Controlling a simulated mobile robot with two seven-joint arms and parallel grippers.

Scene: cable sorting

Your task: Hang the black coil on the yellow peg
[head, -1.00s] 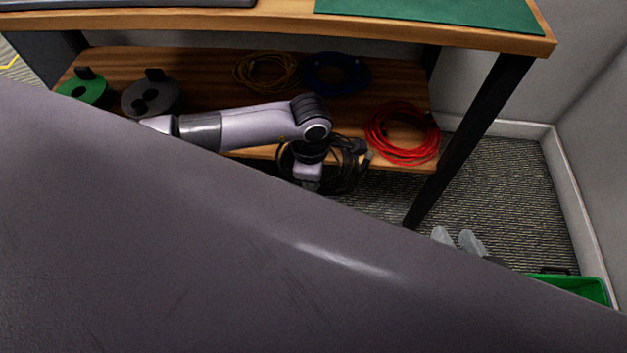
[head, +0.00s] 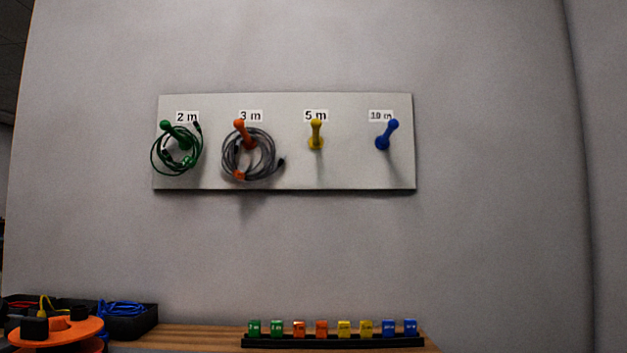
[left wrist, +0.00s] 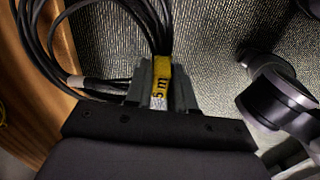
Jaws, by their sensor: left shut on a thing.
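The yellow peg (head: 316,134) sticks out of a pale board (head: 347,178) on the wall, under a "5 m" label, and it is bare. In the left wrist view my left gripper (left wrist: 157,92) is shut on the black coil (left wrist: 90,8) at a yellow tag (left wrist: 161,86) marked "5 m". The coil's loops spread up and to the left, beside a wooden edge and above the carpet. Part of the coil runs out of the picture. Neither gripper shows in the head view now, and my right gripper is not in view.
A green coil (head: 157,158) hangs on the green peg and a grey coil (head: 229,162) on the orange peg. The blue peg (head: 388,134) is bare. Below, a rack (head: 330,342) of coloured tags, an orange spool (head: 77,331) and a black bin (head: 132,325) stand on the wooden top (head: 185,338).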

